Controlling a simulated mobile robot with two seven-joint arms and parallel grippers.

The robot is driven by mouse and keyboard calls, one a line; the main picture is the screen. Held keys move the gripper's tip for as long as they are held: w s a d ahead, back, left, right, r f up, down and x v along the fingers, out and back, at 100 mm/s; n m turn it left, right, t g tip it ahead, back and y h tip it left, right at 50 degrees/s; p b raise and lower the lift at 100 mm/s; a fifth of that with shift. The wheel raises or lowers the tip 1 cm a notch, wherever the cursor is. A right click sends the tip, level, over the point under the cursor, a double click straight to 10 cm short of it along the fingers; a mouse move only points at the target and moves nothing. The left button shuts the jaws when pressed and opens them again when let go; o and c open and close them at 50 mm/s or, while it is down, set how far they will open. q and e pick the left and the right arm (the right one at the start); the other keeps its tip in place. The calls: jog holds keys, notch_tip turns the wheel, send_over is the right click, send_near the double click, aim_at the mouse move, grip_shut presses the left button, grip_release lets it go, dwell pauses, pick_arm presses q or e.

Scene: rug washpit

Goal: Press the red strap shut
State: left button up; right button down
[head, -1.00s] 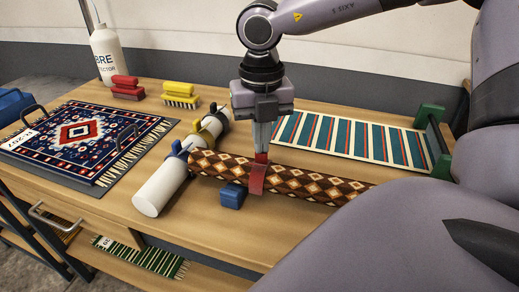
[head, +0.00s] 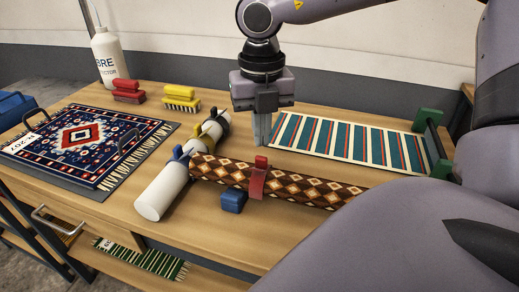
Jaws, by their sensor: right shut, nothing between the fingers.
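The red strap (head: 258,180) wraps over the brown patterned rolled rug (head: 305,186) near its left part, with a red tab standing up on top. My right gripper (head: 262,142) points down, shut and empty, above and behind the rolled rug, apart from the strap. Whether the strap is fully closed cannot be told from here. My left gripper is not in view.
A white roll (head: 160,195) with blue and yellow clips lies left of the rug. A blue block (head: 233,200) sits in front. A striped rug (head: 350,140) with green end holders lies behind. Brushes (head: 182,97), a white bottle (head: 110,58) and a medallion rug (head: 85,140) are left.

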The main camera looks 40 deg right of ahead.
notch_tip(320, 180, up, 5)
jog(key=shift+f+p, duration=0.1)
jog(key=shift+p, duration=1.1)
